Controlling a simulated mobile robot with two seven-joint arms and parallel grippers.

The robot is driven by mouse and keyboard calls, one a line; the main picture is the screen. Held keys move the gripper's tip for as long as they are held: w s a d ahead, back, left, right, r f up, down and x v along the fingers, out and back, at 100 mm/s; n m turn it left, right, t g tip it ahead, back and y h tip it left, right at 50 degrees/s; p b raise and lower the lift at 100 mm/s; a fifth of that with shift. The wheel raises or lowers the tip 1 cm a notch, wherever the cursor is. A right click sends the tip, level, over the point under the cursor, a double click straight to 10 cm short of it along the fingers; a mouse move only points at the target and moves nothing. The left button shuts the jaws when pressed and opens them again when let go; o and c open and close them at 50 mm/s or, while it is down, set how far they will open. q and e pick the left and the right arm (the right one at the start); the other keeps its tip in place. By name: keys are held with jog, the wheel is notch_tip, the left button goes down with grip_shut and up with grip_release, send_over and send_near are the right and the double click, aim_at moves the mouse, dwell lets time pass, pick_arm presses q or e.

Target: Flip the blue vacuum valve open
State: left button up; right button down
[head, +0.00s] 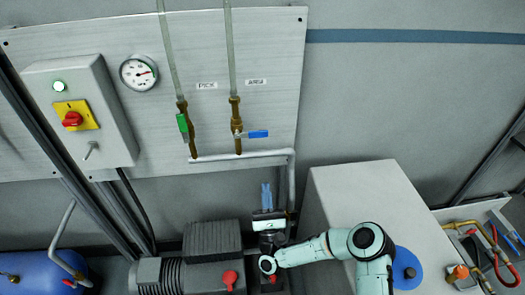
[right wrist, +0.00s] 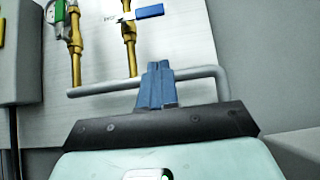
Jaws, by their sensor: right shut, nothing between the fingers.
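The blue vacuum valve handle (head: 258,134) sticks out to the right, crosswise, from the brass valve body (head: 237,124) on the right-hand hose, near a small label. In the right wrist view the blue handle (right wrist: 149,12) shows at the top, also crosswise to its brass body. My right gripper (head: 266,187) is below the handle and apart from it, with blue fingers pointing up. In the right wrist view its fingers (right wrist: 158,68) are together and empty, in front of the grey pipe. My left gripper is not in view.
The green-handled valve (head: 183,125) is left of the blue one, its handle along the pipe. A grey pipe (head: 240,155) runs below both. A switch box (head: 80,112) and gauge (head: 138,72) are further left. A pump (head: 200,262) and grey cabinet (head: 365,195) stand below.

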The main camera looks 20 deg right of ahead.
jog(key=p, duration=0.2)
send_near(258, 134)
jog(key=w+d+r, duration=0.2)
jog(key=w+d, duration=0.1)
jog(key=w, duration=0.2)
jog(key=shift+a+r, duration=0.25)
jog(key=shift+r, duration=0.05)
